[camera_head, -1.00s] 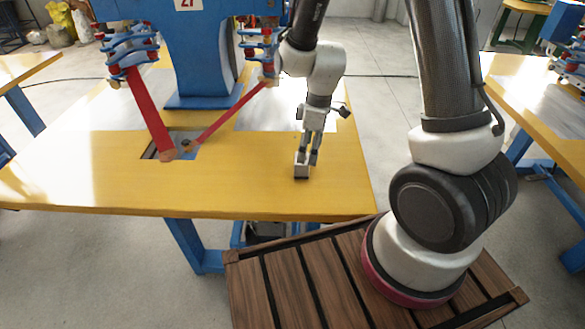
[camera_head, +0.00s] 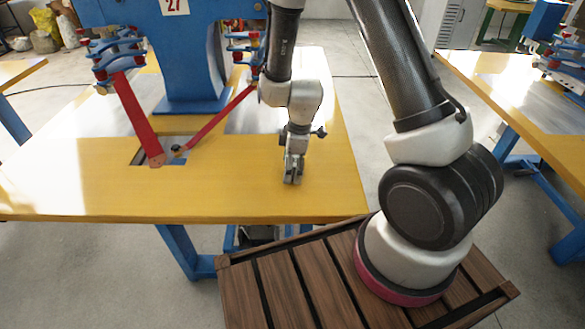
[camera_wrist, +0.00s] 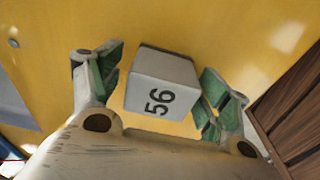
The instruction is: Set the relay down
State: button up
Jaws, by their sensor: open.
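The relay (camera_wrist: 163,83) is a small pale grey block with a black "56" on one face. In the wrist view it lies between the two green-padded fingers of my gripper (camera_wrist: 160,85). A strip of yellow shows on either side of it, so the fingers are apart from it and open. In the head view my gripper (camera_head: 293,172) points down at the yellow tabletop (camera_head: 230,190), near its front right part. The relay is mostly hidden there by the fingers. It appears to rest on the tabletop.
A blue welding machine (camera_head: 177,60) stands at the back of the table, with red arms (camera_head: 136,118) reaching down left of my gripper. The tabletop's front edge is close. A slatted wooden platform (camera_head: 285,290) is below at front. Another yellow table (camera_head: 520,110) stands at right.

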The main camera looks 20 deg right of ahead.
jog(key=c, duration=1.3)
notch_tip(320, 180, up, 10)
jog(key=shift+f, duration=0.25)
jog(key=shift+r, duration=0.25)
jog(key=m, duration=0.3)
jog(key=shift+w+r, duration=0.1)
jog(key=shift+w, duration=0.3)
jog(key=w+d+f+m, duration=0.1)
jog(key=w+d+m, duration=0.1)
jog(key=m, duration=0.1)
jog(key=w+d+f+m+h, duration=0.1)
jog(key=w+d+m, duration=0.2)
jog(key=m, duration=0.1)
jog(key=w+d+f+m+t, duration=0.1)
jog(key=w+d+f+m, duration=0.1)
jog(key=m, duration=0.2)
jog(key=shift+w+d, duration=0.3)
jog(key=shift+w, duration=0.1)
jog(key=shift+d+f, duration=0.1)
jog(key=shift+d, duration=0.1)
